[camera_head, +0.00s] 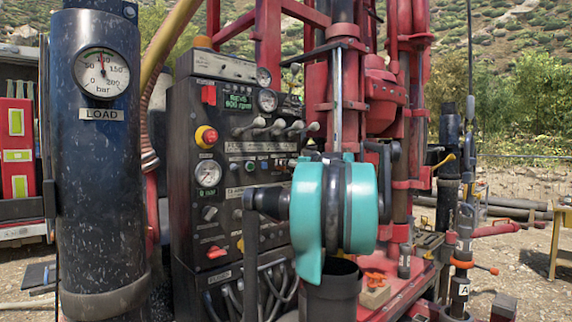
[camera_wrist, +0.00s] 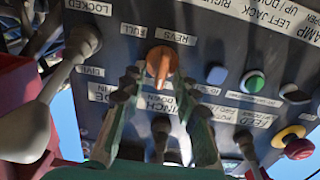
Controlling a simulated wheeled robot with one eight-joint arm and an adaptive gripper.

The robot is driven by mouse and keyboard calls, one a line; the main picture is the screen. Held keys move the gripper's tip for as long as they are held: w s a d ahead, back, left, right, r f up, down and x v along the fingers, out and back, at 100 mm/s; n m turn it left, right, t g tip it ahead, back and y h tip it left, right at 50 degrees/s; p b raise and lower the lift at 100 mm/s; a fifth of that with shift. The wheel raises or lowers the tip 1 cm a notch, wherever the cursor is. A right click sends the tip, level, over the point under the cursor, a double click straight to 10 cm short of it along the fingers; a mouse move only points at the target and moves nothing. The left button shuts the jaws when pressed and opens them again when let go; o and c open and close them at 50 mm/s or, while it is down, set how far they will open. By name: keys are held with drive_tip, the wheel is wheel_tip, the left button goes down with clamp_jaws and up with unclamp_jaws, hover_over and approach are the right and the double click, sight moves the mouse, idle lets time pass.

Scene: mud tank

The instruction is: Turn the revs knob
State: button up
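The revs knob (camera_wrist: 162,63) is orange and sits on the dark control panel, beside a label reading REVS, in the wrist view. Its pointed end faces the lower part of that view. My gripper (camera_wrist: 159,88) is open, with its two dark fingertips apart near the knob's two sides. I cannot tell whether either tip touches it. In the head view, the teal body of my gripper (camera_head: 308,205) is in front of the control panel (camera_head: 180,200). The fingertips are hidden there, and I cannot make out the revs knob.
A rpm display (camera_head: 238,102) is lit green, reading about 800 rpm. Several levers, such as one at the left of the wrist view (camera_wrist: 50,95), stick out near my gripper. A red emergency button (camera_head: 206,136) is on the panel. A black load cylinder (camera_head: 100,190) stands left.

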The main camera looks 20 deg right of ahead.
clamp_jaws()
drive_tip(key=shift+m, duration=0.3)
drive_tip(key=shift+w+d+f+m, duration=0.1)
drive_tip(key=shift+d+m, duration=0.1)
drive_tip(key=shift+m, duration=1.75)
drive_tip(key=shift+d+f+m, duration=0.1)
drive_tip(key=shift+d+m, duration=0.05)
drive_tip(key=shift+m, duration=1.8)
unclamp_jaws()
